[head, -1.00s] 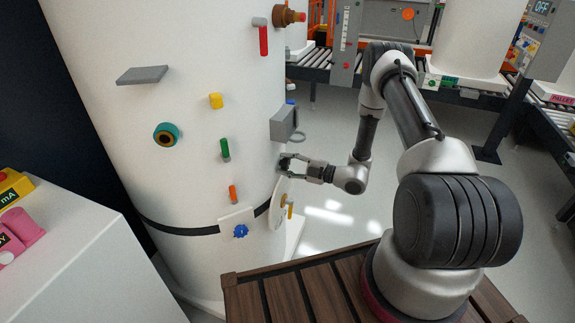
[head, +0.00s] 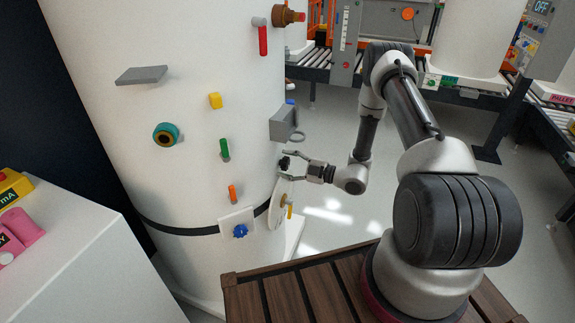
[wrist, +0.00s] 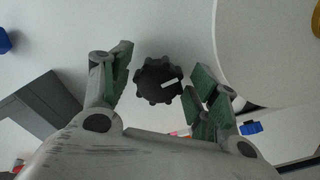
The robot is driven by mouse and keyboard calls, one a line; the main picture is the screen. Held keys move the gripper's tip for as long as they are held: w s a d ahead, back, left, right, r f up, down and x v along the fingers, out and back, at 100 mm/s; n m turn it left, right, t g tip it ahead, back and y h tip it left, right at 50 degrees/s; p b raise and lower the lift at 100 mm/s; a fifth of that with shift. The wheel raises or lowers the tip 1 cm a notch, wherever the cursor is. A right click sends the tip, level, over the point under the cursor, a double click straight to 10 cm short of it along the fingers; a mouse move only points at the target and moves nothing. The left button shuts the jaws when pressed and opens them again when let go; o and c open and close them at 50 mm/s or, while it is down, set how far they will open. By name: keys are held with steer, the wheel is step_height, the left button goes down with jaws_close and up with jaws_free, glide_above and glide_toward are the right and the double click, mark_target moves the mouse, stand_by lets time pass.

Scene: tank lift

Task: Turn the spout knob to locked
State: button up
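A black lobed knob (wrist: 156,80) with a white mark on its face shows in the wrist view, on the white tank wall. In the head view the knob (head: 284,163) is a small dark shape at the tank's right side. My gripper (wrist: 163,65) is open, with one finger on each side of the knob and a visible gap to each. In the head view my gripper (head: 288,166) reaches toward the tank from the right. No lettering by the knob can be read.
The white tank (head: 180,45) carries a grey box (head: 282,124) just above my gripper, and a round plate (head: 278,213) with a yellow handle (head: 290,211) below. A blue knob (head: 240,231) and orange handle (head: 232,194) are lower left. Free floor lies to the right.

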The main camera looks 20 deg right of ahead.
steer(key=v, duration=1.2)
stand_by(0.4)
